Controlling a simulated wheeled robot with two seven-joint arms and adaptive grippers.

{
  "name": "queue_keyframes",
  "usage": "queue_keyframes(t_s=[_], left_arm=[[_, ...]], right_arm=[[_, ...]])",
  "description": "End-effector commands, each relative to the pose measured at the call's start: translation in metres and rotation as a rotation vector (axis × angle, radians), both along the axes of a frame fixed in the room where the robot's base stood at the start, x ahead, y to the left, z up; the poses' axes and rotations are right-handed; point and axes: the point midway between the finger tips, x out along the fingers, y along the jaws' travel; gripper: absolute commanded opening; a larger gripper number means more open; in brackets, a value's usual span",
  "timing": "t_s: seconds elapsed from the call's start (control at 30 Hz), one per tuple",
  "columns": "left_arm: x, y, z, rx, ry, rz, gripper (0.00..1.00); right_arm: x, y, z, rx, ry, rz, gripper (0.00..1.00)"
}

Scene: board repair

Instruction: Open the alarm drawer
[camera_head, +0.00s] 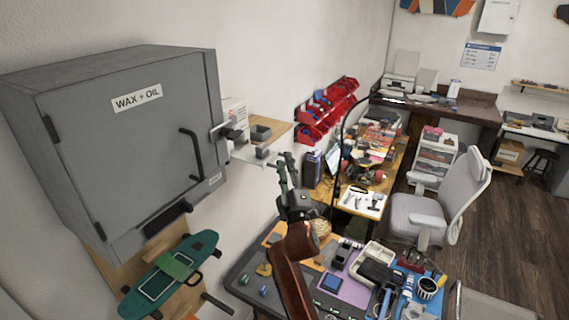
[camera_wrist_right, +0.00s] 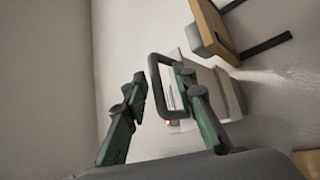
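My right gripper (camera_head: 286,167) is raised above the bench near the wall, in the middle of the head view. In the right wrist view its two green fingers (camera_wrist_right: 160,98) are apart. A dark looped handle (camera_wrist_right: 153,82) shows between and beyond them; I cannot tell whether they touch it or what it belongs to. No drawer labelled alarm is readable. A grey cabinet (camera_head: 130,150) marked WAX + OIL is shut at the left, with a black bar handle (camera_head: 189,150) and a lower black handle (camera_head: 165,216). My left gripper is not in view.
A small wooden shelf (camera_head: 270,130) with grey bins sits right of the cabinet. Red bins (camera_head: 328,110) hang on the wall. A green skateboard deck (camera_head: 165,278) lies below the cabinet. The bench is cluttered with tools. A grey chair (camera_head: 440,205) stands at the right.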

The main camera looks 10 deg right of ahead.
Motion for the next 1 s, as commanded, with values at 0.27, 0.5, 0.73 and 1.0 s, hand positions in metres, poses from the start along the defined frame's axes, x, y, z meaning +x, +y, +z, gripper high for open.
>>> queue_keyframes(t_s=[0.27,0.5,0.73,1.0], left_arm=[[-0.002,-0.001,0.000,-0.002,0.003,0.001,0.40],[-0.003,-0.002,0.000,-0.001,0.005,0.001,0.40],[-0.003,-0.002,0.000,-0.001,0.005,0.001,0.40],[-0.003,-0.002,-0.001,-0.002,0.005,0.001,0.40]], right_arm=[[-0.049,0.001,-0.022,0.001,0.002,0.000,0.25],[-0.088,0.003,-0.038,0.001,0.002,0.000,0.25],[-0.103,0.004,-0.043,0.001,0.001,0.001,0.25],[-0.104,0.004,-0.043,0.000,0.001,0.000,0.25]])
